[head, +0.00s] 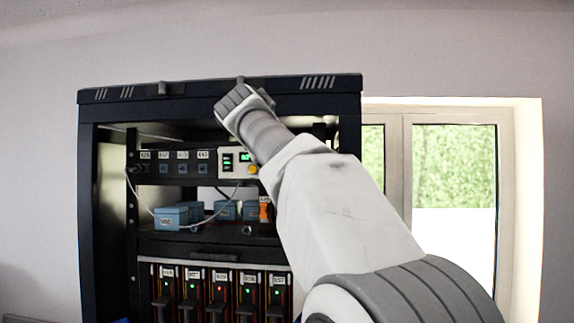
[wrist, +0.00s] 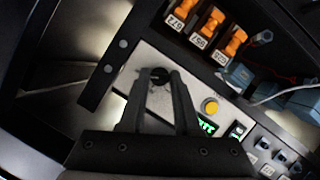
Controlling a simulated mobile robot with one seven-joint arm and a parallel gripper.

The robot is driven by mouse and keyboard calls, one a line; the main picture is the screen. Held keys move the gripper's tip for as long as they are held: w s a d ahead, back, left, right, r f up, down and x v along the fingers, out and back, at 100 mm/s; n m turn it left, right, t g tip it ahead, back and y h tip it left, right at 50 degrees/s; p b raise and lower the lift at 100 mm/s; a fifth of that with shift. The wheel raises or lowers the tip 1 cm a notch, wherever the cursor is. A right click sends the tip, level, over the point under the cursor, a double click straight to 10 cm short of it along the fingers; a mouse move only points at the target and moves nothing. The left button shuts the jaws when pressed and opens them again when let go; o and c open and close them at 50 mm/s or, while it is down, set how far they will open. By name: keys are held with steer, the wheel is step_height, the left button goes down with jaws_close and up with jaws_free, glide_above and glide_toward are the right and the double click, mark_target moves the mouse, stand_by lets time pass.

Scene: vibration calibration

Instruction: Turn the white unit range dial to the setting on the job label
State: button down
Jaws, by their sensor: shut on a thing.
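The white unit (head: 225,168) sits in the upper bay of the black rack in the head view, with a small green display and a yellow button. It also shows in the wrist view as a white panel (wrist: 122,78). The dark range dial (wrist: 158,73) is at the fingertips in the wrist view; its pointer and scale are not readable. My gripper (wrist: 160,80) is shut on the dial, one finger on each side. In the head view my arm hides the dial and the fingers. I cannot make out which label is the job label.
The yellow button (wrist: 210,107) is close beside my fingers. Orange labelled parts (wrist: 211,24) and blue boxes (head: 172,216) with a loose cable are on the shelf below. The black rack (head: 88,180) frames the bay closely. A window (head: 455,165) is at right.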

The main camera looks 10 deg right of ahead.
stand_by(0.3)
steer(key=c, duration=0.6)
jaws_free()
steer(key=b+v, duration=0.1)
steer(key=v, duration=1.6)
steer(key=shift+s+a+r+b, duration=0.1)
steer(key=shift+a+b, duration=0.1)
steer(key=shift+b, duration=0.15)
